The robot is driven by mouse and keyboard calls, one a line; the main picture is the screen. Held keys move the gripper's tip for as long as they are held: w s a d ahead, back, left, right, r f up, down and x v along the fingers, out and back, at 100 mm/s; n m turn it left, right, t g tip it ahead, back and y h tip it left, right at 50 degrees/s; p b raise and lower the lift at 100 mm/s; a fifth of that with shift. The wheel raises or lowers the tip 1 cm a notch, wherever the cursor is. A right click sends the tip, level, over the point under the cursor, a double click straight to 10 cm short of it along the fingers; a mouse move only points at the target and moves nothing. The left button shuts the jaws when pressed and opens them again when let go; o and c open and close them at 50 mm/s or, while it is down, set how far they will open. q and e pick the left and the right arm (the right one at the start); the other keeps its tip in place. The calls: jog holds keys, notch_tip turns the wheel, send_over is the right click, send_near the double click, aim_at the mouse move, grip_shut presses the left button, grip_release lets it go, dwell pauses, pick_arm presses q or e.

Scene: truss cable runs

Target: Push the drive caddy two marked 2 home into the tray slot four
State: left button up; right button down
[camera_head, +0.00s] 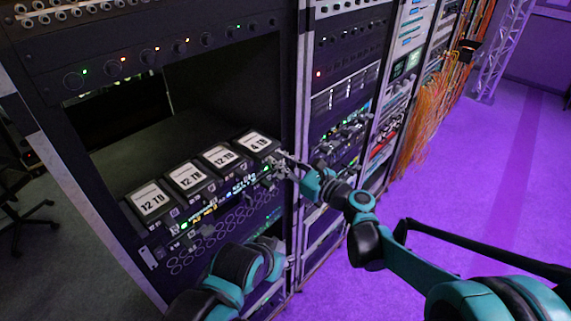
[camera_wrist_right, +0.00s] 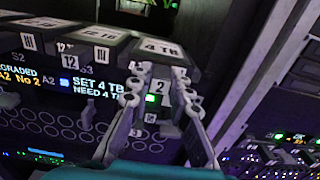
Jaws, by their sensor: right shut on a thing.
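The drive caddy marked 2 (camera_wrist_right: 160,84), with a 4 TB label on top, sits at the right end of the row in the tray (camera_head: 205,212). It also shows in the head view (camera_head: 257,142). Its front face carries the 2. My right gripper (camera_wrist_right: 160,102) is shut on the caddy's front, with a finger on each side; it also shows in the head view (camera_head: 283,166). A green light shows between the fingers. How deep the caddy sits is hard to tell. My left arm shows low in the head view, but its gripper does not.
Three caddies labelled 12 TB (camera_head: 152,201) fill the row to the left. A rack upright (camera_head: 297,120) stands close right of my right gripper. Open purple floor (camera_head: 480,190) lies to the right.

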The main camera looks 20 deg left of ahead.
jog(key=shift+w+a, duration=0.15)
jog(key=shift+a, duration=0.25)
jog(key=shift+a, duration=0.1)
jog(key=shift+w+a, duration=0.25)
jog(key=shift+a, duration=0.35)
jog(key=c, duration=1.3)
grip_release()
jog(key=v, duration=1.2)
